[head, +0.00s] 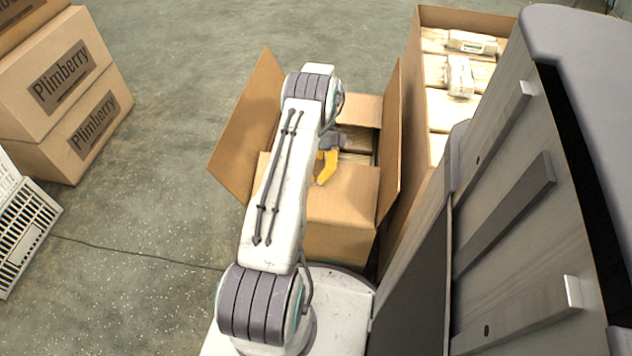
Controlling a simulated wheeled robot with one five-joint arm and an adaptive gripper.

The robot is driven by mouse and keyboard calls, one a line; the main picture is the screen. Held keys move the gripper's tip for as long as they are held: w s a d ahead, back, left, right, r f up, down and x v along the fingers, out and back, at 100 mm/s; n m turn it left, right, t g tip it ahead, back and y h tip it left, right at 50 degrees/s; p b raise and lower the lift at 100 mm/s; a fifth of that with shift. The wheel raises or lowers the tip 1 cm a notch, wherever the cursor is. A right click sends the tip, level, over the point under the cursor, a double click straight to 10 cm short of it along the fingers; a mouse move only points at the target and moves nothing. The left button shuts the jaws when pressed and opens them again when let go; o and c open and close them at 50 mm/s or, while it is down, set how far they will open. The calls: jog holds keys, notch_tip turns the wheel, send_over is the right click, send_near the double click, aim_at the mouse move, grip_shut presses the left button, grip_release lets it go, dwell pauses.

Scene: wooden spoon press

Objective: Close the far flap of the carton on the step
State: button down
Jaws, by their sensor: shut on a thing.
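The open carton (338,242) stands in the middle of the head view, beyond my base. Its left flap (247,135) and right flap (390,145) stand up and lean outward. The far flap (362,109) shows as a tan panel at the far end, partly behind my arm. A tan near panel (352,185) lies over the near end. Pale contents (358,143) show between the two panels. My gripper (322,176), with yellow fingers, is over the carton's opening by the near panel. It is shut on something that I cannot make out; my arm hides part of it.
A tall carton (409,120) with pale wooden goods stands close on the right. A grey machine (520,190) fills the right side. Plimberry boxes (75,105) and a white crate (22,225) stand at left. Floor between is clear except for a thin cable (135,257).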

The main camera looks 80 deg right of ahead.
jog(key=shift+w+d+f+b, duration=0.1)
jog(key=shift+d+f+b, duration=0.25)
jog(key=shift+f, duration=0.3)
jog(key=shift+w+d+f+b, duration=0.1)
jog(key=shift+d+f+b, duration=0.2)
jog(key=shift+f, duration=0.35)
jog(key=c, duration=1.3)
grip_release()
jog(key=shift+d+r, duration=0.1)
